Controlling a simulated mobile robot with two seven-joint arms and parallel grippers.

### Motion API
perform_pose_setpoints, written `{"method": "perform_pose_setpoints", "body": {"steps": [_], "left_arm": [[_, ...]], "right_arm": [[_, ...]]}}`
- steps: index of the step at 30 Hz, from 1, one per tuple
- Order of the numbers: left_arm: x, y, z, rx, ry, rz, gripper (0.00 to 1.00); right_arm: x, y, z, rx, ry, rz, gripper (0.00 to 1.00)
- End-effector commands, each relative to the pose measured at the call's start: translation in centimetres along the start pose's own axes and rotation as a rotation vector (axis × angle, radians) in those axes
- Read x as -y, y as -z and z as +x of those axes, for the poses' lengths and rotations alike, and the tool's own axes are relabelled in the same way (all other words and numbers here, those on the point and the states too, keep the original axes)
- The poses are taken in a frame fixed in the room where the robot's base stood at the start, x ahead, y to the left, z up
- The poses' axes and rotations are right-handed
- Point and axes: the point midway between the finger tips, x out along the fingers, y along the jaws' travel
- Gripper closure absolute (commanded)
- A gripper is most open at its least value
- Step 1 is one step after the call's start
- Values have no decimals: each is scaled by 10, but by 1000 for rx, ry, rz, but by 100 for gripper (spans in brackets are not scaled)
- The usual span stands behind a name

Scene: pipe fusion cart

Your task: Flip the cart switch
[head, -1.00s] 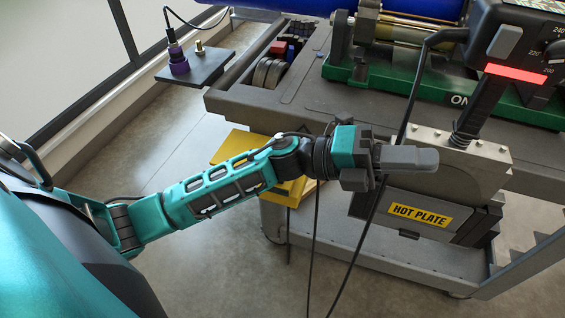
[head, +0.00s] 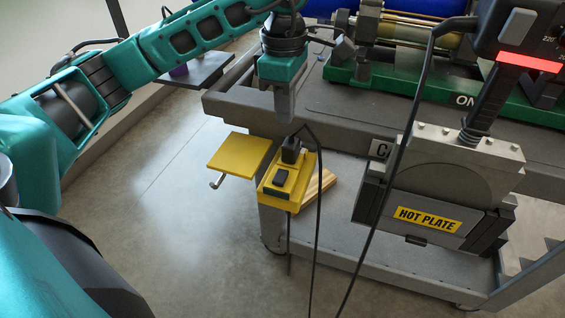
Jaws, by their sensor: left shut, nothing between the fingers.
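The yellow switch box (head: 270,192) is mounted at the near left corner of the cart (head: 232,103), in the head view. A black rocker switch (head: 282,178) sits on its face, and a black plug (head: 291,150) stands in it just behind the rocker. My left gripper (head: 285,112) points down above and behind the box, close to the cart's edge. It is shut and empty, and appears apart from the switch. I cannot tell which way the rocker is tipped. My right gripper is not in view.
A yellow flap (head: 238,151) with a metal hook juts out left of the box. Black cables hang from the plug and past the hot plate (head: 440,195) on the right. A green fusion machine (head: 450,105) stands on the cart. The floor at left is clear.

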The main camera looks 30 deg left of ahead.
Motion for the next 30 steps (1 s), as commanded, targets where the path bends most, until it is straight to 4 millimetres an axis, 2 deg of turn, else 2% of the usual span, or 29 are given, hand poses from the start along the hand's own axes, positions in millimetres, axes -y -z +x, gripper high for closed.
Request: {"method": "perform_pose_setpoints", "body": {"steps": [3,11,16,20,30], "left_arm": [[-2,7,-3,-27,-12,-6,100],[-2,6,-3,-26,-11,-5,100],[-2,6,6,-26,-8,-6,100],[-2,7,27,-26,-6,-6,100],[-2,8,99,-25,-6,-6,100]], "right_arm": [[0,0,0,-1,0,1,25],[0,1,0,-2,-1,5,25],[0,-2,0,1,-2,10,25],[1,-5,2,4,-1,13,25],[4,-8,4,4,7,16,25]]}}
